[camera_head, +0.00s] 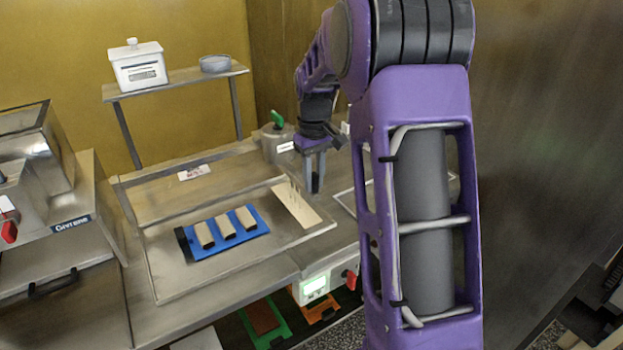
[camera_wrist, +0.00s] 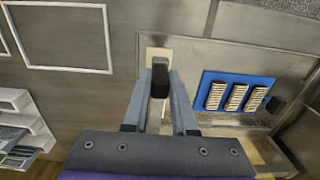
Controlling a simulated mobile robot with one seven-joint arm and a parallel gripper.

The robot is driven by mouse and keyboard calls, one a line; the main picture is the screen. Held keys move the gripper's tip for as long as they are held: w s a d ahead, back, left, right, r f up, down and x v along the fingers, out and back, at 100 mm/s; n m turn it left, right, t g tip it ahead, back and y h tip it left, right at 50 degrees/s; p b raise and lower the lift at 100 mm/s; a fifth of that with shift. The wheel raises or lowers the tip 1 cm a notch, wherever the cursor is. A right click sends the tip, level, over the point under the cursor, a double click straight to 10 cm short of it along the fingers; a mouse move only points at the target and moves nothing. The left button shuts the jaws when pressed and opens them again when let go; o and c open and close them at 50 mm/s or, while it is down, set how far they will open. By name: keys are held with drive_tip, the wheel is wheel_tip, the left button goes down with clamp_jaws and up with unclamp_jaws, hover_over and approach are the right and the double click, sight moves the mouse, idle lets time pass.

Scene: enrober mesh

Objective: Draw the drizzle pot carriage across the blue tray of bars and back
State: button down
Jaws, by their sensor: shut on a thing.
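The blue tray (camera_head: 212,250) lies on the metal worktop with three pale bars (camera_head: 225,227) across it. In the wrist view the blue tray (camera_wrist: 205,101) and its bars (camera_wrist: 235,97) are at the right, with dark stripes on the bars. My gripper (camera_head: 315,186) is to the right of the tray, pointing down above the pale strip. In the wrist view its fingers are shut on a black upright handle (camera_wrist: 160,76), which seems to belong to the drizzle pot carriage. A grey housing with a green knob (camera_head: 277,119) stands just behind; its link to the handle is hidden.
A pale strip (camera_head: 296,207) lies between the tray and my gripper. A metal rail frame (camera_head: 150,225) surrounds the tray area. A shelf (camera_head: 185,83) with a white tub (camera_head: 139,68) stands behind. A steel machine (camera_head: 40,195) is at left.

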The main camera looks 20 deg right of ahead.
drive_tip(key=c, duration=0.7)
unclamp_jaws()
drive_tip(key=shift+w+d, duration=0.15)
drive_tip(key=shift+d, duration=0.25)
drive_tip(key=shift+a, duration=0.1)
drive_tip(key=shift+r, duration=0.1)
drive_tip(key=shift+r, duration=0.25)
wheel_tip(320, 180, up, 17)
drive_tip(key=shift+f+p, duration=0.1)
drive_tip(key=shift+p, duration=0.35)
